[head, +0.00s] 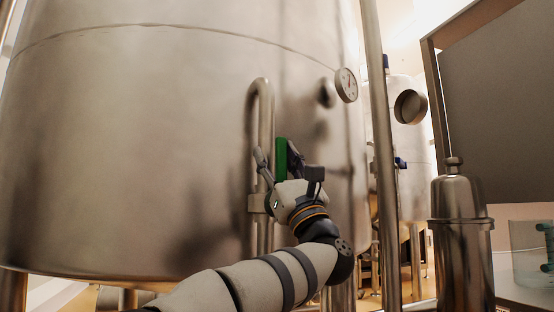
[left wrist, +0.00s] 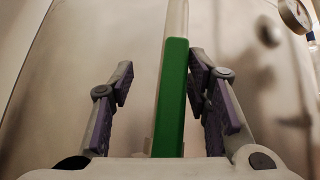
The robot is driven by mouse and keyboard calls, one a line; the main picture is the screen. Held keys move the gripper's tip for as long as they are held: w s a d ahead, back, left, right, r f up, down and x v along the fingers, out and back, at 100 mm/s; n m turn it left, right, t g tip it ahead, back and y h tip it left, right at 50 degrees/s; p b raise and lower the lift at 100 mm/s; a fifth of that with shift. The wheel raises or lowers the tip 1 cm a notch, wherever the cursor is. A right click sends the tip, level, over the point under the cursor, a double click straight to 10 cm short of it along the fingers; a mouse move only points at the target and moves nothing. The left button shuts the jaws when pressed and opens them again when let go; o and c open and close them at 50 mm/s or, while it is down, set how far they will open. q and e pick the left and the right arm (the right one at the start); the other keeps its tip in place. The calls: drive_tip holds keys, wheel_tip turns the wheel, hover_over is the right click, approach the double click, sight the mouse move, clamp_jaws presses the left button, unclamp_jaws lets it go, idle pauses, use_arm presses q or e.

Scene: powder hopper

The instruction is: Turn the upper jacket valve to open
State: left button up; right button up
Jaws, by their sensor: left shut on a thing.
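The upper jacket valve shows as a green handle (head: 281,158) standing upright beside a vertical steel pipe (head: 264,110) on the big tank. The handle also shows in the left wrist view (left wrist: 172,100), upright between the fingers. My left gripper (head: 277,162) is shut on the green handle, one finger on each side. In the left wrist view the right finger of the gripper (left wrist: 162,78) lies close to the handle, and the left finger looks farther from it. The valve body behind the handle is mostly hidden by my gripper. My right gripper is not in view.
The large steel tank (head: 130,140) fills the left and middle. A round gauge (head: 346,85) sits on its wall at upper right. A steel post (head: 382,170) stands right of my arm. A steel canister (head: 461,240) stands at the right, before a dark panel (head: 500,100).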

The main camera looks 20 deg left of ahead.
use_arm(q)
drive_tip(key=shift+a+r, duration=0.1)
drive_tip(key=shift+s+d+f, duration=0.15)
drive_tip(key=shift+d+f, duration=0.1)
drive_tip(key=v, duration=1.1)
drive_tip(key=shift+f, duration=0.2)
drive_tip(key=shift+s, duration=0.1)
